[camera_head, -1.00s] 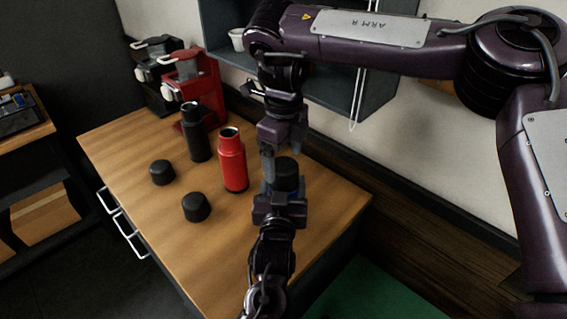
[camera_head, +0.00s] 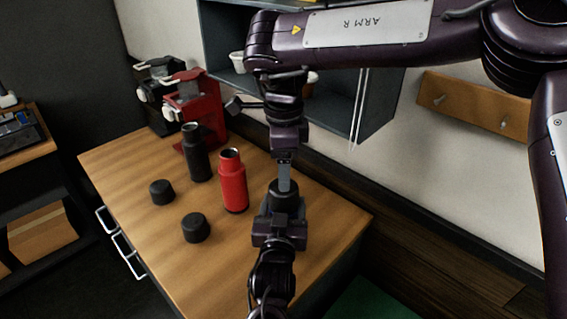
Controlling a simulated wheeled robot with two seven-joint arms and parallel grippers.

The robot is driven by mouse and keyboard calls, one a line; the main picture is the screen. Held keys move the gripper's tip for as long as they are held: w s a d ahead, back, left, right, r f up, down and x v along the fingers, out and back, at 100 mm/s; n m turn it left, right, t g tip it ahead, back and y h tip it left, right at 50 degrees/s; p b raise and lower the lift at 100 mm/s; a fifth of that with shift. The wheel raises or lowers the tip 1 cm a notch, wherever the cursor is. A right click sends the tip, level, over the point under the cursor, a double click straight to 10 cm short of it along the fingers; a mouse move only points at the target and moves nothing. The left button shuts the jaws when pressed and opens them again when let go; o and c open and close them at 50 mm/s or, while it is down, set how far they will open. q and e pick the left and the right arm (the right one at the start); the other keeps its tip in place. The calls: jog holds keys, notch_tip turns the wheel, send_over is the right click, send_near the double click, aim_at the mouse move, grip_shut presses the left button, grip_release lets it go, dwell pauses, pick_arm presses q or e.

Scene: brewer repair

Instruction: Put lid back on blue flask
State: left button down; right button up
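A black lid (camera_head: 285,194) shows just above my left gripper (camera_head: 281,212), near the table's right side. The blue flask's body is hidden behind that gripper, so I cannot see how the lid sits on it. My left gripper's fingers stand on either side of the dark shape below the lid; whether they touch it is unclear. My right gripper (camera_head: 284,186) points down from above, its grey fingers seen edge-on at the lid's top. I cannot tell whether they are apart or grip the lid.
An open red flask (camera_head: 233,183) and an open black flask (camera_head: 198,158) stand to the left. Two black lids (camera_head: 162,192) (camera_head: 195,228) lie on the wooden table (camera_head: 150,225). Red (camera_head: 194,105) and black (camera_head: 157,88) brewers stand behind. A wall shelf (camera_head: 345,105) is at the back.

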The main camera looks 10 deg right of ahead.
jog(key=shift+f, duration=4)
jog(key=shift+c, duration=0.2)
jog(key=c, duration=0.8)
jog(key=m, duration=0.6)
jog(key=shift+m, duration=0.4)
jog(key=o, duration=1.1)
